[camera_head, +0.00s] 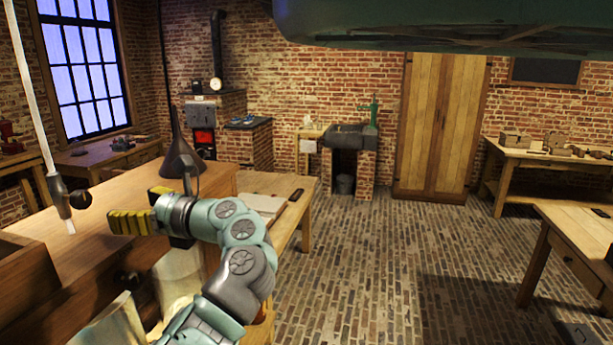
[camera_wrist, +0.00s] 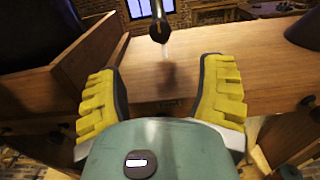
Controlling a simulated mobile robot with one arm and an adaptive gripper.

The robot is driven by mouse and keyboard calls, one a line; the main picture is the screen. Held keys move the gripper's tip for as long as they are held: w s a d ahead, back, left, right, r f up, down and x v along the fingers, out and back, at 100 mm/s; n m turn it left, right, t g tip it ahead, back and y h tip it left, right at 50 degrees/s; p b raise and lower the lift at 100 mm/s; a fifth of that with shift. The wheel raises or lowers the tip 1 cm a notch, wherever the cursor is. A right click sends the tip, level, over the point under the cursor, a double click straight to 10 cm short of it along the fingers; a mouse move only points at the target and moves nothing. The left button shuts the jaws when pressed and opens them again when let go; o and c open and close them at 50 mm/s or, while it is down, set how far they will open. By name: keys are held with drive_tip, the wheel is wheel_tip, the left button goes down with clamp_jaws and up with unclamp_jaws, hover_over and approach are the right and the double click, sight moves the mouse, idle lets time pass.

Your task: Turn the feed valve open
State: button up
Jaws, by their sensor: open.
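The feed valve (camera_head: 58,192) is a dark fitting at the lower end of a pale pipe (camera_head: 33,92) that hangs down at the left of the head view. A round black knob (camera_head: 80,199) sits at its side, and a pale tip points down below it. In the wrist view the valve (camera_wrist: 159,30) shows at the top centre, beyond the fingertips. My gripper (camera_head: 128,222) has yellow ridged fingers and is to the right of the valve, apart from it. In the wrist view my gripper (camera_wrist: 161,78) is open, with nothing between its fingers.
A wooden bench top (camera_head: 95,232) lies below the valve. A wooden box (camera_head: 25,275) stands at the left edge, and a dark funnel-shaped thing (camera_head: 182,160) stands behind my gripper. A stove (camera_head: 203,118) stands at the back. The brick floor (camera_head: 345,270) to the right is clear.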

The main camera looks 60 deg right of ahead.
sight(85, 199)
drive_tip(key=p+x, duration=0.5)
drive_tip(key=x, duration=0.9)
drive_tip(key=shift+w+a+p, duration=0.1)
drive_tip(key=shift+p, duration=0.2)
drive_tip(key=shift+c, duration=0.2)
drive_tip(key=c, duration=1.1)
